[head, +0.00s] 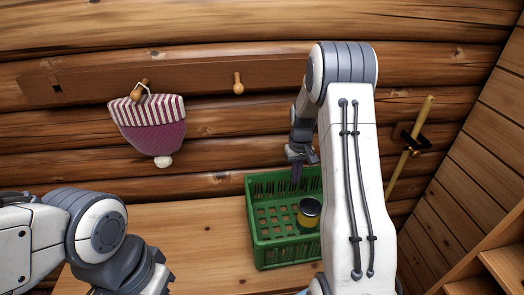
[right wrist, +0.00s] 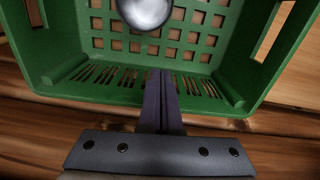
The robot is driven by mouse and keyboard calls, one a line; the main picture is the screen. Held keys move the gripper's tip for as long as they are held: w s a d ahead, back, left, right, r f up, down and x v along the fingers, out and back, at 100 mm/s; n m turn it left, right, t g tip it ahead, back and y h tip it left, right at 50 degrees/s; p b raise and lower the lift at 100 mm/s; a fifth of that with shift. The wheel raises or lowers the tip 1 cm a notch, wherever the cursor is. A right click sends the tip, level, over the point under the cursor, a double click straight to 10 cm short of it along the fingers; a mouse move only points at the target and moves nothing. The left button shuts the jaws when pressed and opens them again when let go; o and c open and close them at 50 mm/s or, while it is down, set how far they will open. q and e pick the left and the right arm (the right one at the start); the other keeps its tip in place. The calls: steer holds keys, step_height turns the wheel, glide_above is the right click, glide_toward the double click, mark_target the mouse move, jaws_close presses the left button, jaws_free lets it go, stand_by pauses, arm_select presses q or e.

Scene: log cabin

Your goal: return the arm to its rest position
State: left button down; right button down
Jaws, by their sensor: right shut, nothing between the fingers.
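My right gripper (head: 297,180) is shut and empty. Its fingers point down at the back of the green crate (head: 287,258), and the arm reaches in from the right. In the right wrist view the closed fingers (right wrist: 160,76) appear over the side of the crate (right wrist: 45,55). My left gripper (head: 158,288) is at the bottom left, partly cut off by the frame edge. I cannot tell whether it is open.
The crate rests on a wooden surface (head: 205,235). A knitted hat (head: 152,130) hangs from a wall peg. A yellow pole (head: 408,150) leans at right.

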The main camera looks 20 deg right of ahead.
steer(key=s+a+r+n, duration=0.1)
steer(key=s+a+r, duration=0.15)
steer(key=a, duration=0.55)
steer(key=s+a+r+n, duration=0.2)
steer(key=a+r, duration=0.2)
steer(key=a, duration=0.3)
steer(key=s+a+r+n, duration=0.15)
steer(key=a+r, duration=0.25)
steer(key=a, duration=0.4)
steer(key=s+a+r+n, duration=0.1)
steer(key=s+a, duration=0.2)
steer(key=s, duration=0.4)
steer(key=s+a+r+n, duration=0.1)
steer(key=s+a+n, duration=0.1)
steer(key=s, duration=0.5)
steer(key=s+a+r+n+y, duration=0.1)
steer(key=s+a, duration=0.3)
steer(key=s, duration=0.4)
steer(key=shift+a+r+n, duration=0.15)
steer(key=shift+n, duration=0.4)
